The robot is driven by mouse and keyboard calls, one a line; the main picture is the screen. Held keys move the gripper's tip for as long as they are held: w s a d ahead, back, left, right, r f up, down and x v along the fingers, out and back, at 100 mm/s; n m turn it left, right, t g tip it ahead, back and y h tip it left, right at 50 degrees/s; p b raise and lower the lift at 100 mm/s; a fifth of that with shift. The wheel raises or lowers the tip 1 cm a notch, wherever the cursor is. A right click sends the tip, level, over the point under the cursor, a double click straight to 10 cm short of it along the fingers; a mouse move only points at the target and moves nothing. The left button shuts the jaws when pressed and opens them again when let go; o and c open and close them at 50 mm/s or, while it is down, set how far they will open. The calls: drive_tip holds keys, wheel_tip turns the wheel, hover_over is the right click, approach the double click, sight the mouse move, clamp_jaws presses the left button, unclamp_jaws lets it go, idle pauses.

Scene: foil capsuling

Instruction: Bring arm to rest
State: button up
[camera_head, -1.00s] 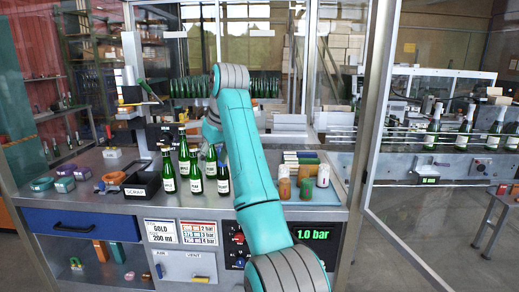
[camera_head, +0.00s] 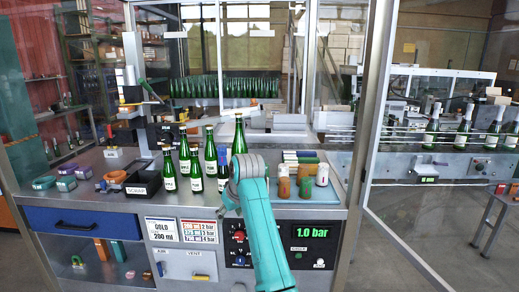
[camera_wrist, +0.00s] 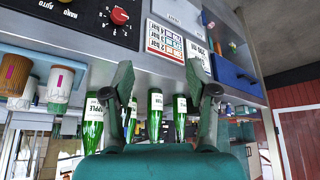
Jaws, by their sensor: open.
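My arm (camera_head: 262,225) rises from the bottom of the head view and bends at a grey joint in front of the bench. My gripper is hidden behind the arm there. In the wrist view my gripper (camera_wrist: 160,75) has its two dark fingers spread wide, with nothing held between them. Green bottles with white labels (camera_head: 168,172) stand upright in a group on the bench, just left of my arm. They appear upside down in the wrist view (camera_wrist: 180,117), behind and between my fingers. One bottle (camera_head: 239,138) is partly hidden by my arm.
A glass-panelled frame post (camera_head: 366,110) stands right of my arm. A conveyor with bottles (camera_head: 462,135) lies beyond.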

drive_tip(key=s+d+f+m+t, duration=0.1)
drive_tip(key=s+d+f, duration=0.15)
drive_tip(key=f, duration=0.55)
drive_tip(key=s+d+f+t, duration=0.1)
drive_tip(key=s+d+f, duration=0.15)
drive_tip(key=f, duration=0.55)
drive_tip(key=s+d+f+m, duration=0.1)
drive_tip(key=s+d+f, duration=0.15)
drive_tip(key=f, duration=0.55)
drive_tip(key=s+d+f+m+t, duration=0.1)
drive_tip(key=s+d+f, duration=0.3)
drive_tip(key=s+f, duration=0.15)
drive_tip(key=s+d+f+t+h, duration=0.1)
drive_tip(key=s+d+f, duration=0.25)
drive_tip(key=s, duration=0.35)
drive_tip(key=s+d+f+m+t, duration=0.1)
drive_tip(key=s+d+f, duration=0.2)
drive_tip(key=s+f, duration=0.3)
drive_tip(key=s+d+r+m+t+h, duration=0.1)
drive_tip(key=s+d+r, duration=0.15)
drive_tip(key=s, duration=0.95)
drive_tip(key=s+d+r+m+t, duration=0.15)
drive_tip(key=s+d, duration=0.25)
drive_tip(key=s, duration=0.7)
drive_tip(key=s+d+r+t+h, duration=0.1)
drive_tip(key=s+d+r+t, duration=0.1)
drive_tip(key=s+r, duration=1.5)
drive_tip(key=shift+s+d+r, duration=0.25)
drive_tip(key=shift+s+d, duration=0.1)
drive_tip(key=shift+d, duration=0.15)
